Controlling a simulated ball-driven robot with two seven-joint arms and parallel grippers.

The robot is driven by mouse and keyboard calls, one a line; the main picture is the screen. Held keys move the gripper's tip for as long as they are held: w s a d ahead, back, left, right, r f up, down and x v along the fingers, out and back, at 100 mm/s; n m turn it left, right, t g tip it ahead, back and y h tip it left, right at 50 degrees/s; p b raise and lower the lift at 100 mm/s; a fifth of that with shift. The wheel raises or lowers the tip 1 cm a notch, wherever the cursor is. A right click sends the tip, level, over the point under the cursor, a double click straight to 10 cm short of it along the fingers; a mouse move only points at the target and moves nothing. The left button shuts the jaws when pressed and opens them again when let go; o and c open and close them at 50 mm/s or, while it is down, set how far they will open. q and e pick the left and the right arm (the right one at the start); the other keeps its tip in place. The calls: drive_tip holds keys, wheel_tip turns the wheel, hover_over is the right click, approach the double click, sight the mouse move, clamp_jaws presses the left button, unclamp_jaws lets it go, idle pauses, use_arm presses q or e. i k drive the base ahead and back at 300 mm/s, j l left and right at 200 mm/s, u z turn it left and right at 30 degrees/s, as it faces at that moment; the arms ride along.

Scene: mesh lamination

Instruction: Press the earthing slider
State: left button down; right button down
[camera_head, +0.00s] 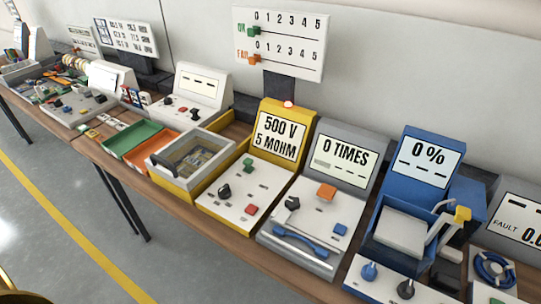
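No part in view is labelled as the earthing slider, and I cannot tell for sure which one it is. Neither of my grippers is in view.
A blue machine (400,187) reading "0%" stands right of the grey tester. A grey unit (517,217) marked "FAULT" is cut off at the right edge. The floor in front is clear.

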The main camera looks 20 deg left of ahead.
sight(248, 162)
drive_tip(key=j+z, duration=0.2)
drive_tip(key=j, duration=0.5)
drive_tip(key=k+j+z, duration=0.2)
drive_tip(key=j, duration=0.5)
drive_tip(key=i, duration=0.05)
